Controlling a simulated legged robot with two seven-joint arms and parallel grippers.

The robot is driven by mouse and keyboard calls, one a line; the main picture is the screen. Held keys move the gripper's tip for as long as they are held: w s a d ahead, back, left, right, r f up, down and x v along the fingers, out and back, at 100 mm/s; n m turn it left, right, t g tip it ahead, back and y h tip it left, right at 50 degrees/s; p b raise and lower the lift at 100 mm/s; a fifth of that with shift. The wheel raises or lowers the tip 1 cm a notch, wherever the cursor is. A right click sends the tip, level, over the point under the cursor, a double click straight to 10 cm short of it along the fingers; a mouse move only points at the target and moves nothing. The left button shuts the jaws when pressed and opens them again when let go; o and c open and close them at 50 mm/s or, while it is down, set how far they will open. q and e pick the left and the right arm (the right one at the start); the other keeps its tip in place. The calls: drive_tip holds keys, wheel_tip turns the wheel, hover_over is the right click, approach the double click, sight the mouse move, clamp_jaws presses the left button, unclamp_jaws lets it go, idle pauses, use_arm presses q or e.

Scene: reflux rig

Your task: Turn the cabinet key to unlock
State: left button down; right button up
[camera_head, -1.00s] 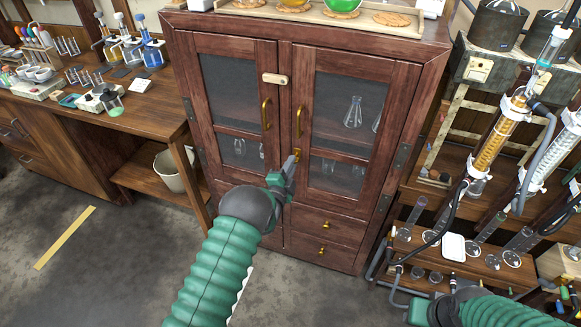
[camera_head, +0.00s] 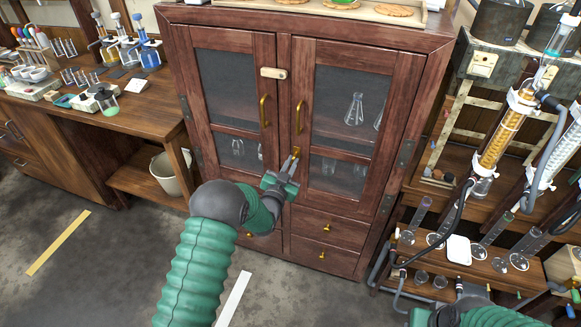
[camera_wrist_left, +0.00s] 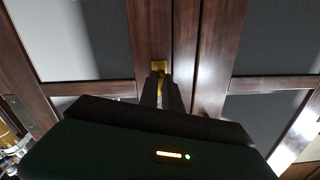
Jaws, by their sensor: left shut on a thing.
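The wooden cabinet (camera_head: 288,185) stands ahead with both glazed doors shut. A small brass key and lock plate (camera_head: 296,152) sit on the inner edge of the right door, low between the doors; the brass also shows in the left wrist view (camera_wrist_left: 159,68). My left gripper (camera_head: 291,163) is at the key from below, its fingers shut on it. The fingertips hide most of the key, so its exact angle cannot be told. My right arm (camera_head: 485,312) shows only in part at the bottom right, and its fingers are out of frame.
A workbench (camera_head: 110,118) with a bucket (camera_head: 172,172) is at left. A glassware rack (camera_head: 470,262) is at right. The floor in front is largely clear.

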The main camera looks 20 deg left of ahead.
use_arm(q)
drive_tip(key=shift+d+r+n+b, duration=0.15)
drive_tip(key=shift+n+b, duration=0.3)
drive_tip(key=shift+n, duration=0.95)
drive_tip(key=shift+w+r, duration=0.1)
drive_tip(key=c, duration=1.5)
unclamp_jaws()
drive_tip(key=shift+c, duration=0.2)
drive_tip(key=shift+s, duration=0.35)
drive_tip(key=s, duration=1.6)
drive_tip(key=shift+a, duration=0.4)
drive_tip(key=shift+s, duration=0.1)
